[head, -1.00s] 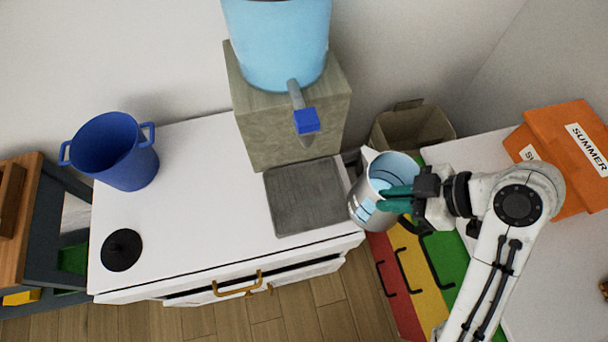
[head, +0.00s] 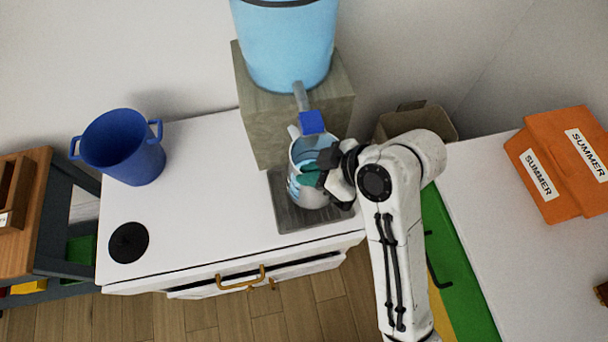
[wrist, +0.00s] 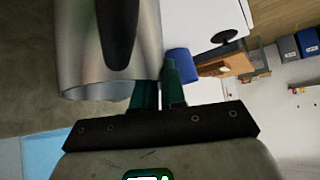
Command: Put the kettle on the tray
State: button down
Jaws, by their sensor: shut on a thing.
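The silver kettle (head: 300,190), open at the top with light blue showing inside, is over the dark grey tray (head: 285,216) in the head view. I cannot tell if its base touches the tray. My gripper (head: 318,172), with green fingers, is shut on the kettle from the right. In the wrist view the metal kettle (wrist: 85,50) and its dark handle (wrist: 118,35) fill the upper left, beside the green fingers (wrist: 158,92). The kettle hides much of the tray.
A light blue water tank (head: 287,45) stands on a stone block (head: 262,125) behind the tray; its blue-handled tap (head: 312,122) is just above the kettle. A blue pot (head: 122,148) and black lid (head: 128,242) are on the left. Orange boxes (head: 545,195) are on the right.

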jog(key=shift+w+a+f+p, duration=0.1)
jog(key=shift+a+f+p, duration=0.25)
jog(key=shift+f, duration=0.5)
jog(key=shift+w+a+f+p, duration=0.1)
jog(key=shift+a+f+p, duration=0.2)
jog(key=shift+f, duration=0.5)
jog(key=c, duration=1.2)
grip_release()
jog(key=shift+f, duration=0.1)
jog(key=shift+o, duration=0.2)
jog(key=b+v, duration=0.1)
jog(key=v, duration=1.1)
